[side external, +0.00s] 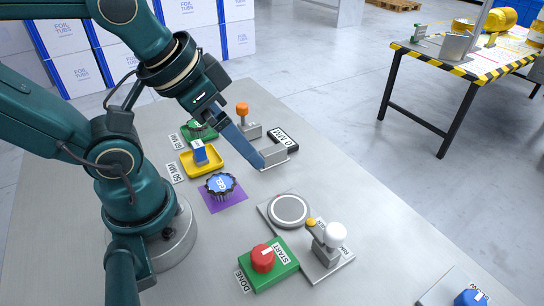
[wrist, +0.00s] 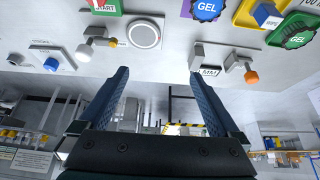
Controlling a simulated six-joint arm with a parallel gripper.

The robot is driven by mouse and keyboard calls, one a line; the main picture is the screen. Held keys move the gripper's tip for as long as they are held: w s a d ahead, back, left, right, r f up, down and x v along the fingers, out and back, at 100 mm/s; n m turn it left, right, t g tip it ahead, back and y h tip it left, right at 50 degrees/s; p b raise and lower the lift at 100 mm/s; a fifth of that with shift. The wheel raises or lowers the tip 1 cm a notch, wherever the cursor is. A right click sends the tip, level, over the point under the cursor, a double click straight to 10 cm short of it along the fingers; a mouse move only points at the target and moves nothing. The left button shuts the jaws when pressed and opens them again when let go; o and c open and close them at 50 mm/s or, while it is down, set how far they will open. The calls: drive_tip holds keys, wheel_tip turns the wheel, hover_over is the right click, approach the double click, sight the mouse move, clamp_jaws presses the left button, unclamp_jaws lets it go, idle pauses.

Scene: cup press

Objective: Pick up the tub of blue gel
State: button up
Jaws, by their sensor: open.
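The tub of blue gel (side external: 220,185) has a dark ridged rim and a blue top with white lettering. It stands upright on a purple mat (side external: 237,204) in the middle of the table. In the wrist view the tub (wrist: 207,9) is cut by the top edge, beyond the right finger. My gripper (side external: 257,156) is open and empty. It is above the table, to the upper right of the tub in the side view. In the wrist view its two blue fingers (wrist: 158,74) are spread apart, with nothing between them.
A yellow tray (side external: 187,170) with a blue item and a green-based gel tub (side external: 199,130) stand behind the tub. A grey bracket (side external: 275,155) and orange-knobbed fixture (side external: 243,118) are near my gripper. A round press plate (side external: 289,209) and red button (side external: 263,257) stand in front.

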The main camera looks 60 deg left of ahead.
drive_tip(key=m+g+y, duration=0.3)
drive_tip(key=m+g, duration=0.5)
drive_tip(key=m, duration=0.1)
hover_over(222, 183)
drive_tip(key=w+d, duration=0.2)
drive_tip(key=f, duration=0.9)
drive_tip(key=shift+a+f, duration=0.2)
drive_tip(key=shift+f, duration=0.05)
drive_tip(key=shift+s+f+g, duration=0.25)
drive_tip(key=shift+f+g, duration=0.15)
drive_tip(key=shift+f, duration=0.1)
drive_tip(key=shift+x, duration=2.45)
drive_tip(key=c, duration=1.4)
